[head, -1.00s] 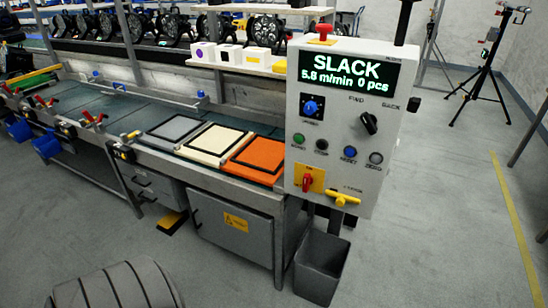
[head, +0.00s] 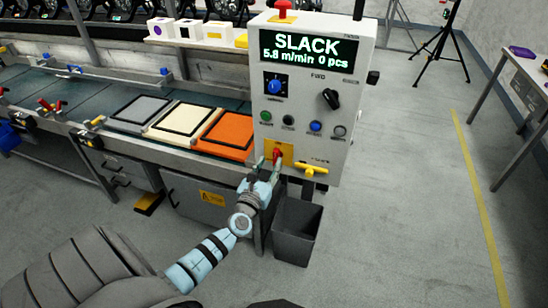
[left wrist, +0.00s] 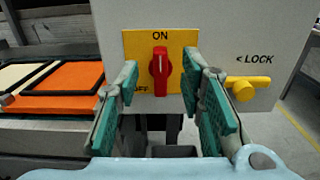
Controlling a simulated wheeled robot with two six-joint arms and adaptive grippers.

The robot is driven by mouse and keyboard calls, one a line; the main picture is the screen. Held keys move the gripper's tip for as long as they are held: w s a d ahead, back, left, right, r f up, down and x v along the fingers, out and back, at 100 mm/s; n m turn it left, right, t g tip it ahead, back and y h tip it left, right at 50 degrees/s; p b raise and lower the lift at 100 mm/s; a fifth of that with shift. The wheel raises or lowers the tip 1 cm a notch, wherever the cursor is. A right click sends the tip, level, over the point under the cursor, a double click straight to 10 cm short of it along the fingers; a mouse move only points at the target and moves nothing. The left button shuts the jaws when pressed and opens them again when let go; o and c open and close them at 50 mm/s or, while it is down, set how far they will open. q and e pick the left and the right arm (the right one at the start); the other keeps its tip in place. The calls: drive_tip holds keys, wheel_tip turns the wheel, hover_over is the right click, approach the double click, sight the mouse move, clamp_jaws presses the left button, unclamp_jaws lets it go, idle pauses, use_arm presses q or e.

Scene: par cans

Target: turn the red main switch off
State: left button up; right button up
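The red main switch (head: 277,154) sits on a yellow plate (head: 287,149) low on the white control panel (head: 300,185). In the left wrist view the red switch knob (left wrist: 160,71) stands upright, pointing at "ON"; "OFF" is at the plate's lower left. My left gripper (left wrist: 163,88) is open, its green-padded fingers on either side of the knob with visible gaps. In the head view my left gripper (head: 268,162) is at the switch and partly covers it. My right gripper is not in view.
A yellow lock handle (left wrist: 245,87) juts out just right of the switch plate. A black dial (head: 330,99) and several buttons sit above. A grey bin (head: 296,232) stands below the panel. The conveyor with grey, cream and orange squares (head: 226,133) is at left.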

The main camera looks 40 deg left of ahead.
sight(275, 154)
use_arm(q)
drive_tip(key=b+x, duration=0.1)
drive_tip(key=x, duration=0.3)
drive_tip(key=shift+w+a+f, duration=0.1)
drive_tip(key=shift+w, duration=0.25)
clamp_jaws()
